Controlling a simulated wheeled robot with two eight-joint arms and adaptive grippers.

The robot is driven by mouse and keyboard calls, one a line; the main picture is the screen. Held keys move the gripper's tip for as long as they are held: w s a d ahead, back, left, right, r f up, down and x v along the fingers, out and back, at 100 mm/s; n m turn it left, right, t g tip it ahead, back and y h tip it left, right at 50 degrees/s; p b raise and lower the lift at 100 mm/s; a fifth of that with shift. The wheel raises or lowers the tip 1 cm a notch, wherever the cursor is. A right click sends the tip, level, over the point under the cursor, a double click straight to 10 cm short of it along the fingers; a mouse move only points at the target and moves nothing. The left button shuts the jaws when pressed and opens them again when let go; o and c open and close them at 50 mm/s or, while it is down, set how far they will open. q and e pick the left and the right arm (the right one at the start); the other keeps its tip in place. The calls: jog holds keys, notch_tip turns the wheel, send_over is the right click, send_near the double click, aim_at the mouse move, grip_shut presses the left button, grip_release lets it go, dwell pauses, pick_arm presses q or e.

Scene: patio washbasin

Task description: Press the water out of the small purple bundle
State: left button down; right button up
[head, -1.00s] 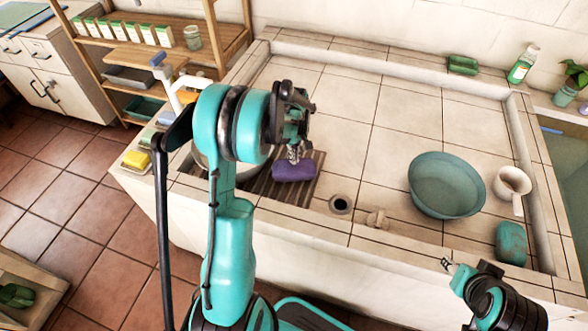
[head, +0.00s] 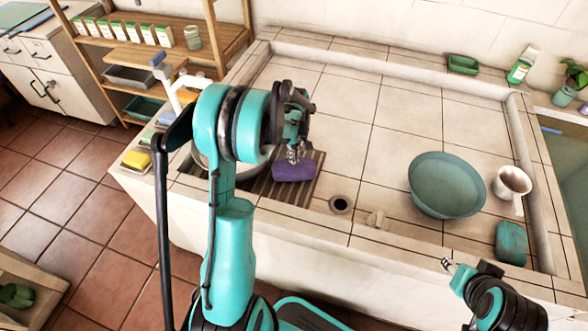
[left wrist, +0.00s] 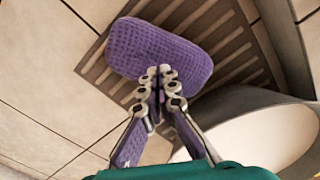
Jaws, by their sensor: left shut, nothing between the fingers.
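The small purple bundle (head: 294,171) lies on the ribbed draining rack (head: 262,187) in the basin. It also shows in the left wrist view (left wrist: 160,50) as a rounded, textured purple pad. My left gripper (head: 294,157) is shut, with its fingertips together at the bundle's near edge in the left wrist view (left wrist: 160,72). Nothing is between the fingers. Whether the tips touch or press on the bundle is hard to tell. My right gripper (head: 447,265) is over the basin's front edge at the lower right, and its small tips look slightly apart.
A drain hole (head: 340,204) and a plug (head: 375,219) are right of the rack. A teal bowl (head: 446,185), a white mug (head: 511,184) and a teal block (head: 511,243) stand further right. A pale round vessel (left wrist: 265,140) is beside the rack. The basin's middle is clear.

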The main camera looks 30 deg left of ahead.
pick_arm(q)
jog(key=shift+f+b, duration=0.75)
jog(key=shift+f, duration=0.2)
jog(key=shift+s+d+f, duration=0.1)
jog(key=shift+s+f, duration=0.05)
dwell(1.7)
dwell(0.7)
jog(key=shift+r, duration=0.45)
notch_tip(320, 180, up, 7)
jog(key=p, duration=0.5)
jog(key=shift+w+r, duration=0.1)
jog(key=shift+w, duration=0.1)
